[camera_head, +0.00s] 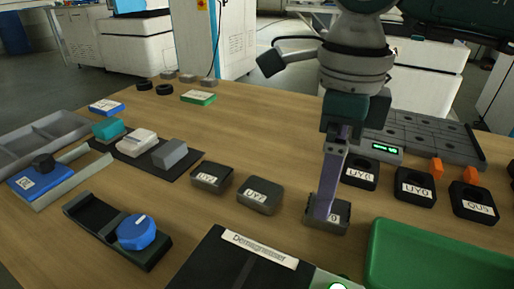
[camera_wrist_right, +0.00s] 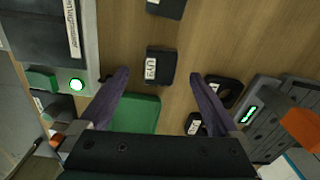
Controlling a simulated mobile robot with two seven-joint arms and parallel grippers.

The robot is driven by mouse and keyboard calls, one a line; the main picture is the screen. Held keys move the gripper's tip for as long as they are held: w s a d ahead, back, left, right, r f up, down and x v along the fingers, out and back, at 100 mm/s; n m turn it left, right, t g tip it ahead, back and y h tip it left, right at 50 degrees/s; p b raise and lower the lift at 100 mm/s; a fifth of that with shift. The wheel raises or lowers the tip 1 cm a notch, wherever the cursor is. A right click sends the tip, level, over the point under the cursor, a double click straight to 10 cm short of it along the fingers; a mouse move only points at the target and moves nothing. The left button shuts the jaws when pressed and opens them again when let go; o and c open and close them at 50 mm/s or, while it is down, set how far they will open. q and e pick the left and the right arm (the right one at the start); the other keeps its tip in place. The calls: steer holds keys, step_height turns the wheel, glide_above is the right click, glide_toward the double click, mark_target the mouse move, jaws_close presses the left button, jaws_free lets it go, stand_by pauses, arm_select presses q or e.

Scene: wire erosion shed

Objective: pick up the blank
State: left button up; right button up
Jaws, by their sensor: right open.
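Dark grey rectangular blanks with white labels lie in a row on the wooden table: one at left (camera_head: 211,178), one in the middle (camera_head: 260,196), and one at right (camera_head: 339,217). My right gripper (camera_head: 322,213) points down over the right blank, open, with a purple finger hiding part of it. In the right wrist view that blank (camera_wrist_right: 161,65) lies between the two open fingertips (camera_wrist_right: 160,74), with wood showing on both sides. Whether the fingers reach down beside it is hard to tell. My left gripper is not in view.
Black parts with holes (camera_head: 414,188) stand to the right, near orange pieces (camera_head: 436,168) and a grey plate (camera_head: 430,128). A green tray (camera_head: 440,262) and the demagnetiser (camera_head: 215,262) are in front. A blue-knobbed fixture (camera_head: 138,232) stands at left.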

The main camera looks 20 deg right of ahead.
step_height(320, 180, down, 5)
steer(key=shift+d+r+b, duration=0.1)
steer(key=shift+b, duration=0.3)
steer(key=shift+c, duration=0.2)
jaws_close()
stand_by(0.3)
steer(key=shift+r, duration=0.1)
